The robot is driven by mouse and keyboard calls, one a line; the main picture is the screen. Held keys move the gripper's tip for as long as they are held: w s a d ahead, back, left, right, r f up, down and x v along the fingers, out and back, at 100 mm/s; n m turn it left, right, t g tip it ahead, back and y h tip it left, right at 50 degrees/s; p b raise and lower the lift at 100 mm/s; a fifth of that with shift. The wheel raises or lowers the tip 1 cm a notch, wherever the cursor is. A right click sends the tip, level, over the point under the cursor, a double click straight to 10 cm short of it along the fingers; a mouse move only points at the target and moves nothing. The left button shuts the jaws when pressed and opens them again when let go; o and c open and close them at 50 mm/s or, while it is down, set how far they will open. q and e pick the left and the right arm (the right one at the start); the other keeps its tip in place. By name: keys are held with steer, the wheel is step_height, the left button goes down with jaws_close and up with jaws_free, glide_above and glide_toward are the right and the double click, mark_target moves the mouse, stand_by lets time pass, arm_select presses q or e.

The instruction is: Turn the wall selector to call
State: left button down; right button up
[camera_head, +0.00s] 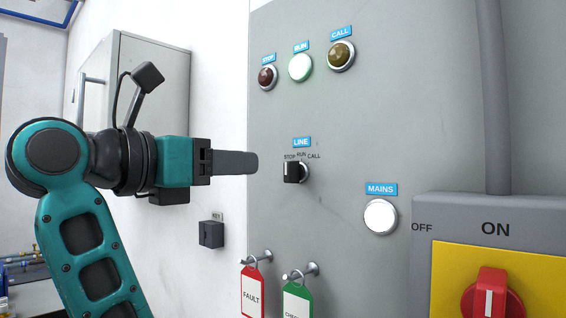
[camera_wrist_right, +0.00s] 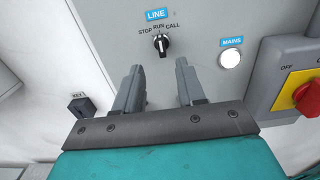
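The wall selector (camera_head: 294,172) is a small black knob under a blue LINE label, marked STOP, RUN and CALL, on the grey panel. It also shows in the wrist view (camera_wrist_right: 162,45), where its white mark points up, at about RUN. My right gripper (camera_head: 256,163) is just left of the knob in the head view and apart from it. In the wrist view its two fingers (camera_wrist_right: 158,72) are spread with nothing between them, and the knob lies beyond the gap. My left gripper is not in view.
Above are STOP (camera_head: 268,77), RUN (camera_head: 301,67) and CALL (camera_head: 341,55) lamps; RUN looks lit. A white MAINS lamp (camera_head: 380,216) and a red rotary switch (camera_head: 488,297) are right. Red (camera_head: 252,293) and green tags (camera_head: 297,301) hang below. A key box (camera_head: 211,234) is lower left.

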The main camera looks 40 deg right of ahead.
mark_target(286, 164)
steer(key=d, duration=0.7)
steer(key=w+d+p, duration=0.1)
steer(key=d, duration=0.2)
steer(key=shift+d, duration=0.4)
steer(key=shift+c, duration=0.4)
jaws_close()
